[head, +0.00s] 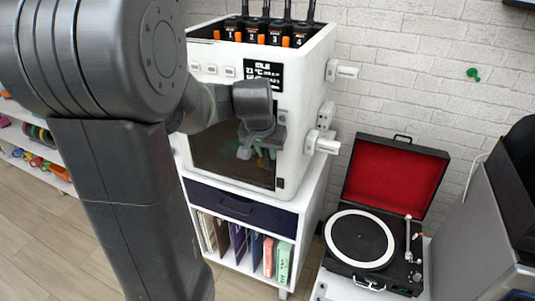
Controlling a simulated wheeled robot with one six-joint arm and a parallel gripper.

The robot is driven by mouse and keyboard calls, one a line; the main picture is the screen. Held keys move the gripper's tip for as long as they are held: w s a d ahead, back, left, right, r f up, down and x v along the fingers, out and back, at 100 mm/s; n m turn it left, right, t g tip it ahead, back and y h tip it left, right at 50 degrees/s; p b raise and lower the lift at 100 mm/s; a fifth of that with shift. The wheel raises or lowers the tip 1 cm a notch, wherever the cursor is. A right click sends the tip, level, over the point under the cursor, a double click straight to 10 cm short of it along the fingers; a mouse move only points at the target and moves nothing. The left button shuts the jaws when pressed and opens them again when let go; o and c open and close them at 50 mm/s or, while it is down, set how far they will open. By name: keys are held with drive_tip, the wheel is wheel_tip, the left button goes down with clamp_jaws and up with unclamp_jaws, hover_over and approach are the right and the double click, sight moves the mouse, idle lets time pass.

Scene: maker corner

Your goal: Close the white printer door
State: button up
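The white printer (295,150) stands on a white cabinet in the head view, with a small status screen on its front. Its dark glass door (225,160) fills the lower front and looks about in line with the front face, but I cannot tell whether it is fully shut. My arm covers the left part of the printer and some of the door. My gripper (250,146) is in front of the door's upper right part. Its fingers are small and dark, and I cannot tell whether they are open or touch the door. I see nothing clearly held.
The cabinet (312,195) has a dark blue drawer (238,205) and a shelf of folders. A record player (362,240) with an open red-lined lid stands at the right. A grey machine (480,225) is at the far right. Wooden floor shows at left.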

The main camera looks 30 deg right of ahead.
drive_tip(key=v, duration=1.2)
drive_tip(key=shift+w+d+f, duration=0.1)
drive_tip(key=shift+d, duration=0.05)
drive_tip(key=x, duration=1.3)
drive_tip(key=shift+f, duration=0.4)
drive_tip(key=shift+a, duration=0.25)
